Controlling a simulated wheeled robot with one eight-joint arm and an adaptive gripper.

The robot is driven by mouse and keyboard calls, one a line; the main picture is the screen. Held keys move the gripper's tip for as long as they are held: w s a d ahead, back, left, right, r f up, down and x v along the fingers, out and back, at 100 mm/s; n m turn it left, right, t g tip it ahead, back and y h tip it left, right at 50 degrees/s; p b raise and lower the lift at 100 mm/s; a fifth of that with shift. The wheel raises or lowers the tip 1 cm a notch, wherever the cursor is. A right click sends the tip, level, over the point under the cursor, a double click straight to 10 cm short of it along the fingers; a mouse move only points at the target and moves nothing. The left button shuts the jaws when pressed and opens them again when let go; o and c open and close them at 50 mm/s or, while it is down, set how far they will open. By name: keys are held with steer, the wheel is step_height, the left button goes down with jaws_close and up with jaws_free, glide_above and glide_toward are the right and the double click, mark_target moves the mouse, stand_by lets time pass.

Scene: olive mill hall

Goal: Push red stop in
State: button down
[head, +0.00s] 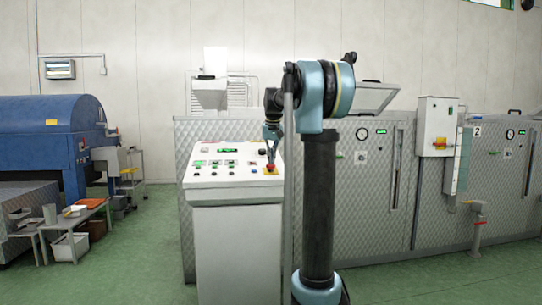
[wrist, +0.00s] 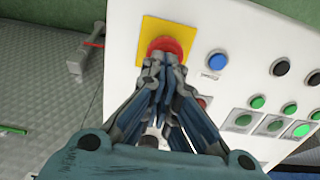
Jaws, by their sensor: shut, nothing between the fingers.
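The red stop (wrist: 167,45) is a round red button on a yellow square plate at the edge of the white control panel, in the wrist view. In the head view the red stop (head: 270,167) shows small at the panel's right end. My gripper (wrist: 163,60) is shut and empty, its fingertips at the button's near edge and covering part of it. In the head view my gripper (head: 271,157) points down just over the button. I cannot tell whether the fingertips touch it or how deep the button sits.
The white control panel (head: 215,190) carries several other buttons close by, including a blue button (wrist: 217,60) and green ones (wrist: 257,102). A metal-clad machine (head: 370,205) stands behind. A low table (head: 75,217) is at the left. Green floor is free between table and panel.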

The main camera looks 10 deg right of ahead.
stand_by(0.3)
steer(key=shift+w+f, duration=0.15)
steer(key=shift+f, duration=0.5)
steer(key=shift+s+f, duration=0.2)
steer(key=shift+r, duration=0.15)
steer(key=shift+w+r, duration=0.35)
steer(key=shift+r, duration=0.1)
steer(key=v, duration=1.3)
steer(key=shift+s, duration=0.4)
